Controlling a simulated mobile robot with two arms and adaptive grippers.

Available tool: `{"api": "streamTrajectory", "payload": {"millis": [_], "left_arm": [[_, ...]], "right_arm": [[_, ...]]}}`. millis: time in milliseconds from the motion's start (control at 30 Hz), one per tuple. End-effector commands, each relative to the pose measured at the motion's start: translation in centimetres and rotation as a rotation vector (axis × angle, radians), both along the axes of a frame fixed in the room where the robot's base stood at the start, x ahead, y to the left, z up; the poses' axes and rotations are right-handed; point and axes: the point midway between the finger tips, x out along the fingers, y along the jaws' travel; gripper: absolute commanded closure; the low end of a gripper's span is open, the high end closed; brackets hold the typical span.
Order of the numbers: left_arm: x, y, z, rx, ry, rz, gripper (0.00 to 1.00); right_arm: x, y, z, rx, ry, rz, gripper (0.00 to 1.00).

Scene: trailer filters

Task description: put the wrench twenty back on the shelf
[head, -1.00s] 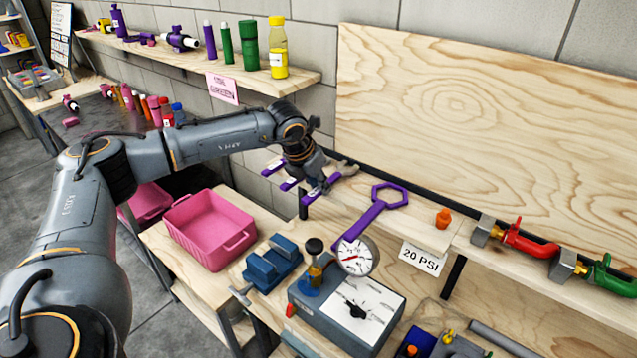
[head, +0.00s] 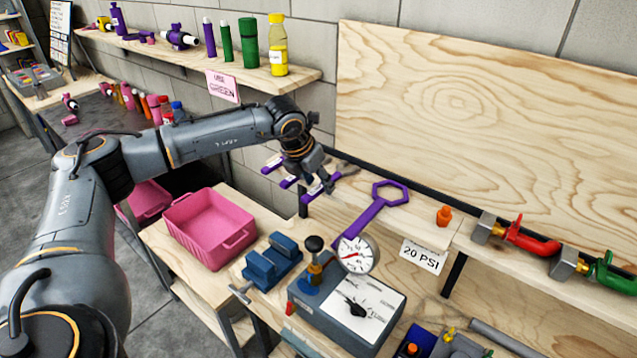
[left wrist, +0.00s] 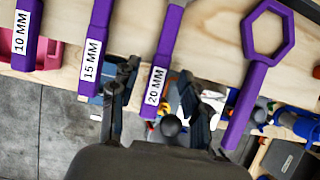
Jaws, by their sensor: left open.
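The purple wrench labelled 20 MM (left wrist: 163,65) lies at the front edge of the wooden shelf, its labelled end over the edge. In the head view its purple handle (head: 308,197) shows beside my left gripper (head: 316,187), which partly covers it. In the left wrist view my left gripper (left wrist: 158,98) is open, with one finger on each side of the labelled end; whether they touch it I cannot tell. Wrenches labelled 15 MM (left wrist: 97,45) and 10 MM (left wrist: 25,38) lie to its left. My right gripper is not in view.
A large purple hex-ended wrench (head: 372,217) lies to the right, near an orange plug (head: 444,216) and a 20 PSI sign (head: 422,256). Below are a pink bin (head: 208,228), a blue vise (head: 271,262) and a gauge box (head: 352,305).

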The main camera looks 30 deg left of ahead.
Motion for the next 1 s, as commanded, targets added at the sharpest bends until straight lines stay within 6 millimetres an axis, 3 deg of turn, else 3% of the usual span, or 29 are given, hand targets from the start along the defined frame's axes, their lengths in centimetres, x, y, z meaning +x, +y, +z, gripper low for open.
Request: {"api": "streamTrajectory", "payload": {"millis": [300,500,1000], "left_arm": [[-2.8,0.4,6.1,0.000,-0.004,0.001,0.54],[-4.1,0.4,8.9,0.000,-0.003,0.000,0.54],[-4.7,0.5,9.9,0.000,0.000,0.001,0.54]], "right_arm": [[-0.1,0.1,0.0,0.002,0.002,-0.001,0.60],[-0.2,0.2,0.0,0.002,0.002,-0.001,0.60],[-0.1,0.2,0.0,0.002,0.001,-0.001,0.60]]}}
